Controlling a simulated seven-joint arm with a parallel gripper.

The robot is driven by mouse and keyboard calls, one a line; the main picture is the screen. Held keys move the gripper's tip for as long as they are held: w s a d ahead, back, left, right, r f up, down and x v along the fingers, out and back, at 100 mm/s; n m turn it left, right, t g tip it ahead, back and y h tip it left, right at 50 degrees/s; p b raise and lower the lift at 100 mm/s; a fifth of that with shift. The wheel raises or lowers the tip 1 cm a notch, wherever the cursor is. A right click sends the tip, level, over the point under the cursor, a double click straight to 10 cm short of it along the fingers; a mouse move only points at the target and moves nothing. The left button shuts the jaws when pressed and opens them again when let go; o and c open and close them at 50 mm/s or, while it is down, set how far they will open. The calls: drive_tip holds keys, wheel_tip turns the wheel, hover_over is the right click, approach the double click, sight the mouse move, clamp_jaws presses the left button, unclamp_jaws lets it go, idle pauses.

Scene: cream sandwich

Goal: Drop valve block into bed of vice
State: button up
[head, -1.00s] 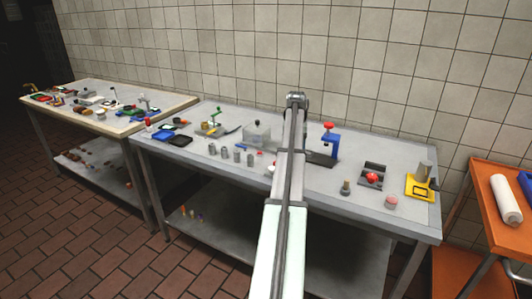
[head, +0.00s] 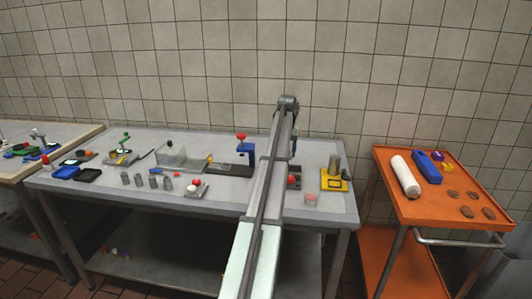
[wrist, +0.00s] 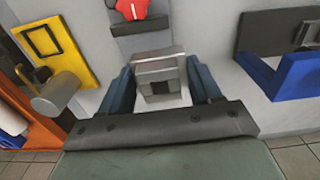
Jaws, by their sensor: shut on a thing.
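My gripper (wrist: 160,88) shows in the wrist view with its blue fingers on either side of a grey stepped block (wrist: 160,68), which I take to be the valve block. It is shut on this block. In the wrist view a dark grey fixture with a red part (wrist: 140,27) stands just beyond the block, partly cut off by the frame's top edge; it looks like the vice, but I cannot be sure.
A blue press with a red knob (head: 242,150) is left. Several grey cylinders stand farther left. An orange cart (head: 440,210) is at right.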

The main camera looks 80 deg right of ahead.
drive_tip(key=shift+s+d, duration=0.15)
drive_tip(key=shift+s, duration=0.55)
drive_tip(key=shift+s+d, duration=0.1)
drive_tip(key=shift+s, duration=0.6)
drive_tip(key=shift+f, duration=3.15)
drive_tip(key=o, duration=1.3)
drive_tip(key=shift+c, duration=0.2)
drive_tip(key=shift+r, duration=0.1)
wheel_tip(320, 180, up, 14)
drive_tip(key=shift+f, duration=0.2)
